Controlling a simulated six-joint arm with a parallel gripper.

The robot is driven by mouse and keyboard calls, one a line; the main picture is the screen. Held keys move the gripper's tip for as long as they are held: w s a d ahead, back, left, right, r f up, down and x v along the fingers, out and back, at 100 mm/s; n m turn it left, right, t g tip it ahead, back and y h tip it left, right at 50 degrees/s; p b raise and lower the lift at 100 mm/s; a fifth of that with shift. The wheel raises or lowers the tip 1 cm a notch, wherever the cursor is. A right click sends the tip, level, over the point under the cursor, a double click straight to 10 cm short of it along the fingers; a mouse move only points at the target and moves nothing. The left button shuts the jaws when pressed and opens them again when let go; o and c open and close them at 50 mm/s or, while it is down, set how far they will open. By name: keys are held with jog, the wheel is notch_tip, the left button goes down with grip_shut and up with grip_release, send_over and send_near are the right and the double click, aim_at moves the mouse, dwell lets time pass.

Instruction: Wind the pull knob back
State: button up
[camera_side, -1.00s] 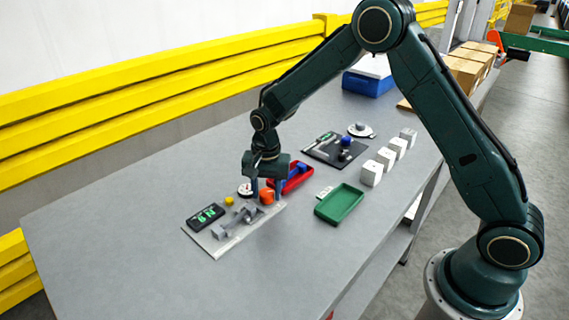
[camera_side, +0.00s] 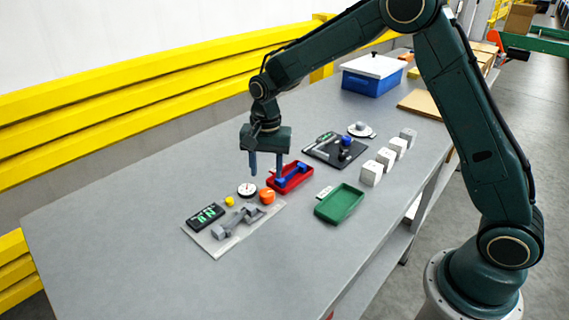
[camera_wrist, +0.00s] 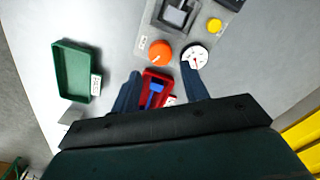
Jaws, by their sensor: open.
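The orange round knob (camera_side: 266,197) sits on the right end of the grey plate fixture (camera_side: 222,243). In the wrist view the knob (camera_wrist: 160,50) shows a white pointer line on its top. My gripper (camera_side: 267,177) is open and empty, raised above the table near the knob. In the wrist view my fingers (camera_wrist: 160,73) are spread apart, with the knob ahead of the gap between them and nothing held. A white round dial (camera_side: 247,190) lies beside the knob; in the wrist view it (camera_wrist: 196,58) is close to the right fingertip.
The plate also carries a black display (camera_side: 206,217) with green digits, a grey clamp-like part (camera_side: 238,218) and a yellow button (camera_side: 229,202). A red tray (camera_side: 300,184) with blue parts, a green tray (camera_side: 340,205), a dark fixture (camera_side: 322,152) and several white blocks (camera_side: 371,174) stand nearby. The front-left table is clear.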

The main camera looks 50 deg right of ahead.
aim_at(267, 192)
notch_tip(267, 192, up, 7)
jog(key=shift+f, duration=0.2)
dwell(0.5)
jog(key=m, duration=0.3)
jog(key=shift+w+f+m, duration=0.1)
jog(key=shift+w+m, duration=0.05)
jog(key=shift+m, duration=0.15)
notch_tip(267, 192, down, 14)
jog(key=shift+r, duration=0.1)
dwell(0.7)
jog(key=c, duration=0.7)
